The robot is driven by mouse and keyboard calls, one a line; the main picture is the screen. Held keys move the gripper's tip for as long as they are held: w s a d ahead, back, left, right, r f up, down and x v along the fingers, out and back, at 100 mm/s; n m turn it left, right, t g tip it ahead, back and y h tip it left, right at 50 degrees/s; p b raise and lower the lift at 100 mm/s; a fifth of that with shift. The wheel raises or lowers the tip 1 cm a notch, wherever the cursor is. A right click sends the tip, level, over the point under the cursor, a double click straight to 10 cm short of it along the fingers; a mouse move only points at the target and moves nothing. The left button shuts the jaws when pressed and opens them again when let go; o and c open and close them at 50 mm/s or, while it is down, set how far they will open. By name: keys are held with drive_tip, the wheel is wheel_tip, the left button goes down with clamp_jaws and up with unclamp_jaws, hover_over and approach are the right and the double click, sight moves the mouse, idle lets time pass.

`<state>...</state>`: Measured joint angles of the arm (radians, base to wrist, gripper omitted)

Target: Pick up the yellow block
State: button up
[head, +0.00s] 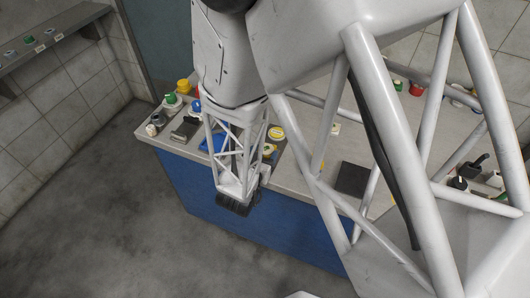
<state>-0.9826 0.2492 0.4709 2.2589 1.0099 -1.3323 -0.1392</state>
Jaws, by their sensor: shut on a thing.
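My gripper (238,206) hangs in front of the counter's front edge, with its dark fingers low below the white lattice wrist. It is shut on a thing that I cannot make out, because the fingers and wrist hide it. I cannot pick out a plain yellow block for sure. A small yellow item (269,149) lies on the counter just right of the wrist, partly covered by it. A round yellow-topped item (276,133) stands just behind that.
The grey counter (310,165) has a blue front. A yellow pot (184,86), a green-topped item (171,100) and a blue tray (213,142) stand at its left. A dark flat plate (352,179) lies farther right. The floor (110,225) in front is clear. My arm hides much of the counter.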

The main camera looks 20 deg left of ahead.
drive_tip(key=shift+r, duration=0.15)
drive_tip(key=shift+r, duration=5.05)
drive_tip(key=shift+f, duration=0.2)
drive_tip(key=shift+s+f+m+h, duration=0.2)
drive_tip(key=shift+f+h, duration=0.15)
drive_tip(key=shift+f, duration=0.35)
drive_tip(key=shift+s+f+m+h, duration=0.2)
drive_tip(key=shift+f+h, duration=0.15)
drive_tip(key=shift+f, duration=0.3)
drive_tip(key=shift+f, duration=0.2)
drive_tip(key=shift+f, duration=3.2)
drive_tip(key=shift+f, duration=0.4)
